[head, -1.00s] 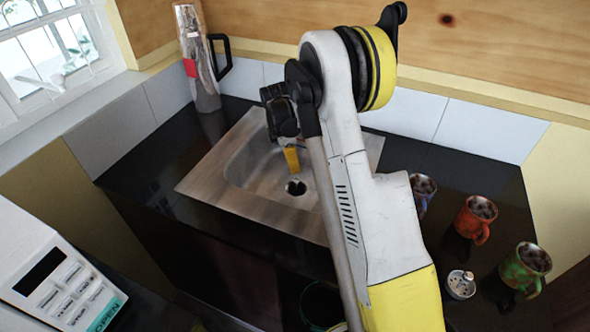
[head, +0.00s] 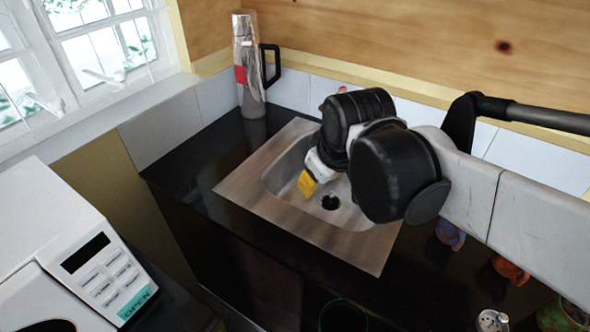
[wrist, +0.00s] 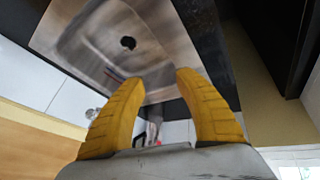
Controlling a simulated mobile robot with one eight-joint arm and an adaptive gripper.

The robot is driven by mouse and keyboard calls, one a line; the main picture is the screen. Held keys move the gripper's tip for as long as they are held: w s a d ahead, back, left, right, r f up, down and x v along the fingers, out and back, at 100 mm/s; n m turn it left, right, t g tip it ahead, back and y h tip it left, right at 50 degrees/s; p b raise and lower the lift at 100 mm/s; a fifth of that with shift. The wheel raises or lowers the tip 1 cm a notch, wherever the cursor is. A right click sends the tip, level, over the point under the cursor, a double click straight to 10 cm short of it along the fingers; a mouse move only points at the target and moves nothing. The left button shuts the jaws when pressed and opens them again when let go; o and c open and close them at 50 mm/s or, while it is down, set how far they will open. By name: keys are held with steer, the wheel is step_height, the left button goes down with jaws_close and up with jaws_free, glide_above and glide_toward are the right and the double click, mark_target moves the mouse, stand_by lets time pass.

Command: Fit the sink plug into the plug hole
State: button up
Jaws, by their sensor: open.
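The round metal sink plug (head: 492,320), with small dark holes in its top, stands on the black counter at the lower right edge of the head view, partly cut off. The dark plug hole (head: 330,202) is in the floor of the steel sink (head: 262,203); the hole also shows in the wrist view (wrist: 127,43), uncovered. My gripper (head: 307,183) is over the sink basin, left of the hole in the head view. In the wrist view its yellow fingers (wrist: 160,80) are apart with nothing between them. The plug is not seen in the wrist view.
Blue (head: 449,235), red (head: 510,270) and green (head: 565,315) mugs stand near the plug, partly hidden or cut off. A tall flask (head: 249,70) stands in the back corner. A white appliance (head: 70,245) is at left. The counter left of the sink is clear.

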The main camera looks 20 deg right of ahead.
steer(key=s+a+f+m+t, duration=0.1)
steer(key=s+a+m, duration=0.1)
steer(key=s, duration=0.4)
steer(key=shift+s+a+f+m+t+y, duration=0.2)
steer(key=shift+f+m+t+y, duration=0.15)
steer(key=shift+m, duration=0.35)
